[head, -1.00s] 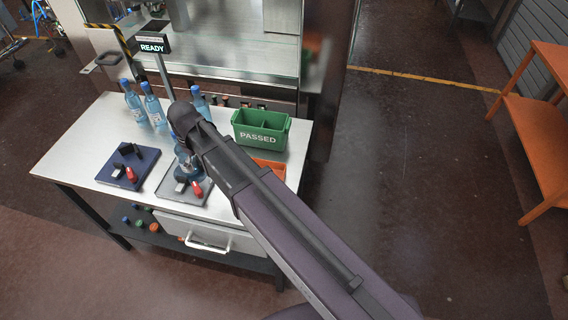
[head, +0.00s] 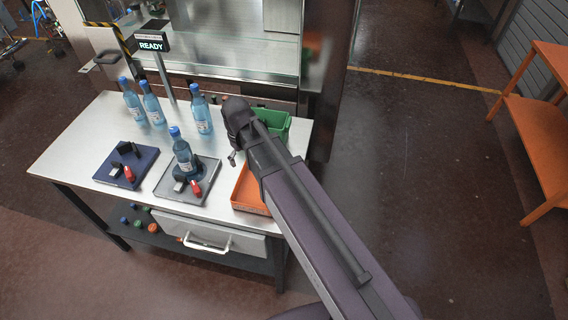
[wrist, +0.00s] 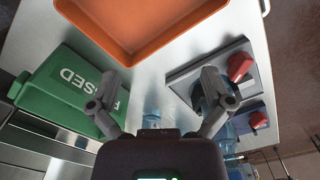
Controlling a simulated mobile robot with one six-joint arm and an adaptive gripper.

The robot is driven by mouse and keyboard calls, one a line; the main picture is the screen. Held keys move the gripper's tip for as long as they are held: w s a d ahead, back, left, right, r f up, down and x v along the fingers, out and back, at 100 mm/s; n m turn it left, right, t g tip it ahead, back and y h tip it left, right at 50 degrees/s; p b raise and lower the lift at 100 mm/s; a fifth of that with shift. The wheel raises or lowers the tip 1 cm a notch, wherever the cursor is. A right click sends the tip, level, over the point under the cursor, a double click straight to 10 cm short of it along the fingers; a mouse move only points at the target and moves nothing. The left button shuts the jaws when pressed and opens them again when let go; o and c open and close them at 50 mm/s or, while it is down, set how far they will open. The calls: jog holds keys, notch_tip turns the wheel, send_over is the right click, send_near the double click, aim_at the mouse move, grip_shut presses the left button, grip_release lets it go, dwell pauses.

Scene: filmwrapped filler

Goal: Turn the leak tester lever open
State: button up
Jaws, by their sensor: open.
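My gripper (head: 233,158) is to the right of the bottle, above the table, apart from both testers. In the wrist view my gripper (wrist: 158,92) is open and empty. The grey tester's red lever (wrist: 240,66) shows right of the fingers.
A green bin (head: 275,122) marked PASSED, partly hidden by my arm, and an orange tray (head: 247,193) are at the table's right. Several blue bottles (head: 152,104) stand at the back, near a READY sign (head: 152,46).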

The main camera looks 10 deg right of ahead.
jog(key=s+d+f+m+b, duration=0.1)
jog(key=s+d+m, duration=0.2)
jog(key=d, duration=0.9)
jog(key=shift+f+m+b, duration=0.3)
jog(key=shift+f+m, duration=0.1)
jog(key=shift+m, duration=0.1)
jog(key=shift+d, duration=0.1)
jog(key=s+d+m, duration=0.2)
jog(key=s+d, duration=0.1)
jog(key=d, duration=0.3)
jog(key=shift+d+m, duration=0.3)
jog(key=shift+d, duration=0.05)
